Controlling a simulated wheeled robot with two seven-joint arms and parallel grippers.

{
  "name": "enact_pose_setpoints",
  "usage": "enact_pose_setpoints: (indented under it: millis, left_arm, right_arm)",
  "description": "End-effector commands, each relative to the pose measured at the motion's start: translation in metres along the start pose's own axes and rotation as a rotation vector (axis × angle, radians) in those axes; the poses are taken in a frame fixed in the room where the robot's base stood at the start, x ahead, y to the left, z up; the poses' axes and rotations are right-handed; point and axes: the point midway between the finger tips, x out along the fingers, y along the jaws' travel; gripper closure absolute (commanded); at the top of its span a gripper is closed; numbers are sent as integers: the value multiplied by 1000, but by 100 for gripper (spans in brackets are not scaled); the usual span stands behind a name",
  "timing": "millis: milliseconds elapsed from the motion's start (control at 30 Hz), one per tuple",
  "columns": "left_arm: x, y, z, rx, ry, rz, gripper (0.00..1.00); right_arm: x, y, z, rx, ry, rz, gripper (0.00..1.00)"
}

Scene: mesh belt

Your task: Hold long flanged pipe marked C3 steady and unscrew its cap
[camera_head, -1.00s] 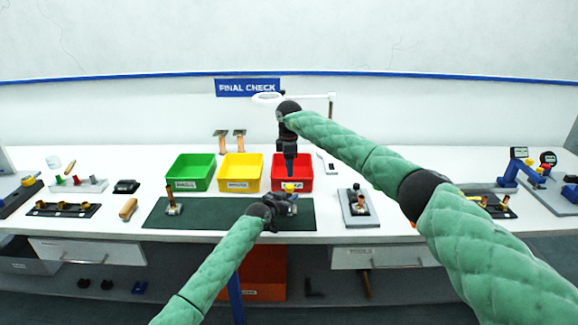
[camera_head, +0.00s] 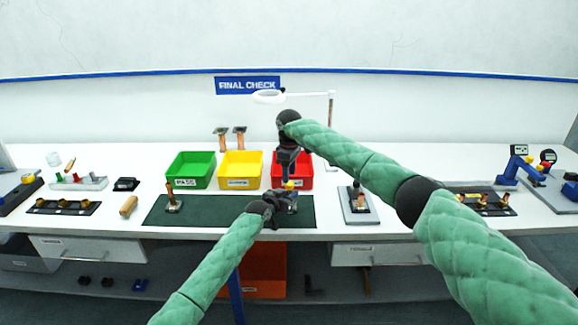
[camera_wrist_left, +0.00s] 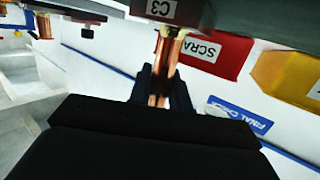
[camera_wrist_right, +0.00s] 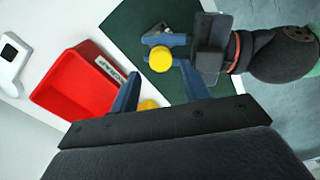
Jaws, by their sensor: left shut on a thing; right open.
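The long copper pipe (camera_wrist_left: 168,62) marked C3 on a white label (camera_wrist_left: 162,10) stands over the green mat. My left gripper (camera_head: 286,203) is shut on it, and its fingers close around the tube in the left wrist view (camera_wrist_left: 163,80). The yellow cap (camera_wrist_right: 160,59) sits on top of the pipe; a little of it shows in the head view (camera_head: 290,185). My right gripper (camera_wrist_right: 158,70) is open above the cap, its blue fingers either side of it in the picture. I cannot tell whether they touch it. In the head view, my right gripper (camera_head: 289,178) points down and partly covers the cap.
Green (camera_head: 190,183), yellow (camera_head: 240,183) and red (camera_head: 278,183) bins stand behind the green mat (camera_head: 215,213). Another flanged pipe (camera_head: 173,203) stands on the mat's left. A grey stand (camera_head: 348,212) is to the right. A ring lamp (camera_head: 268,97) rises behind.

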Motion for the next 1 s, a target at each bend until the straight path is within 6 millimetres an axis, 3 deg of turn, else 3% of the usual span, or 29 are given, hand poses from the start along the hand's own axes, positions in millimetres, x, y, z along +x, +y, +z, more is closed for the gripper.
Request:
enact_pose_setpoints:
  millis: [300, 600, 833, 1000]
  left_arm:
    - [0, 0, -2, 0, 2, 0, 100]
    - [0, 0, -2, 0, 2, 0, 100]
    - [0, 0, -2, 0, 2, 0, 100]
    - [0, 0, -2, 0, 2, 0, 100]
  right_arm:
    - [38, -1, 0, 0, 0, -1, 54]
    - [41, 0, 0, -1, 0, 0, 54]
    - [41, 0, 0, -1, 0, 0, 97]
    - [41, 0, 0, -5, 0, 0, 99]
